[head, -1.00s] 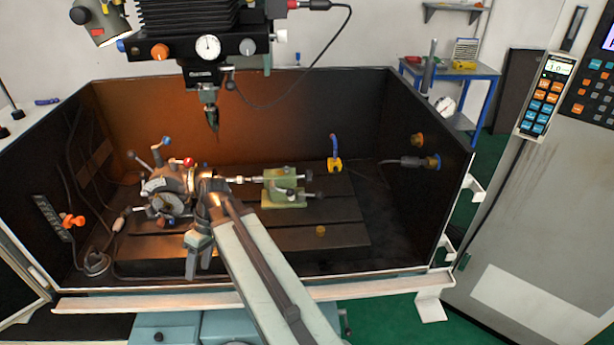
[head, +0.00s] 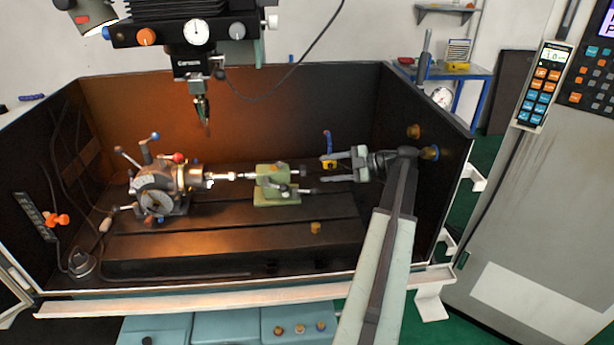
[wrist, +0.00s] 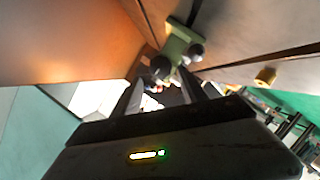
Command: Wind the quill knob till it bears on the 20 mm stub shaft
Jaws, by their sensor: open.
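The indexing chuck (head: 158,190) stands at the left of the bed and holds the pale stub shaft (head: 226,176). The green tailstock (head: 272,190) stands to its right. Two dark knobs stick out of its right side; the rear one, in line with the shaft, looks like the quill knob (head: 300,172). Whether the quill tip touches the shaft is too small to tell. My gripper (head: 328,167) is open and empty, right of the tailstock and pointing left at it. In the wrist view, the quill knob (wrist: 160,68) shows beyond my fingers, apart from them, with the tailstock (wrist: 178,44) behind.
The machine head's spindle tool (head: 202,105) hangs above. A blue hose (head: 327,141) rises behind my gripper. The dark enclosure wall (head: 455,180) is close on the right.

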